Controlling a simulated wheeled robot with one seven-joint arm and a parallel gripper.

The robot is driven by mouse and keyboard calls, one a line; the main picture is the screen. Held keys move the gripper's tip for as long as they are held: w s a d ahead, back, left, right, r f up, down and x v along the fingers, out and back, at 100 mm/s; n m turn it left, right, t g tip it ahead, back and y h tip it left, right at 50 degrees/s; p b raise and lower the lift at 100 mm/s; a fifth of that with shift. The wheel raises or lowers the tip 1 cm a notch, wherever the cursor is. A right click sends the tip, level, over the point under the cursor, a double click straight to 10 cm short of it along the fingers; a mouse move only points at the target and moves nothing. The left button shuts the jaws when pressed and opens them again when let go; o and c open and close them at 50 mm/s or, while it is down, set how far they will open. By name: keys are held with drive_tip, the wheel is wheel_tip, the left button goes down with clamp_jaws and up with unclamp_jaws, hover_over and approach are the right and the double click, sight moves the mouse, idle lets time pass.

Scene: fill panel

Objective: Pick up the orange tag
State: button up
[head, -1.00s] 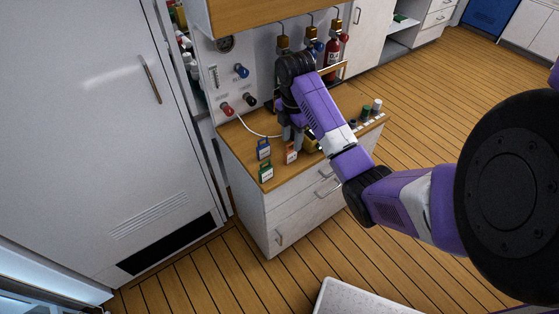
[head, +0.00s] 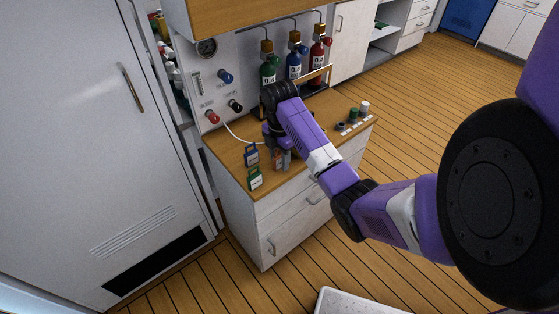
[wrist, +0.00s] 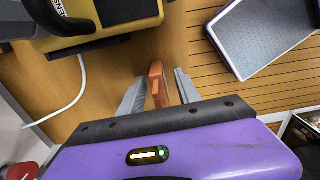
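The orange tag (wrist: 158,85) stands on the wooden counter top, seen from above in the wrist view. It also shows in the head view (head: 277,160), partly covered by my gripper (head: 282,158). In the wrist view my gripper (wrist: 160,88) is open, with one grey finger on each side of the tag. A narrow gap seems to show on both sides, so the fingers do not look closed on it.
A blue tag (head: 251,156) and a green tag (head: 255,178) stand left of the gripper. A yellow device (wrist: 100,25) is close by in the wrist view. A white hose (head: 240,135) lies behind. Bottles (head: 294,65) stand at the back panel.

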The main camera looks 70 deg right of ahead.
clamp_jaws()
drive_tip(key=shift+r, duration=0.15)
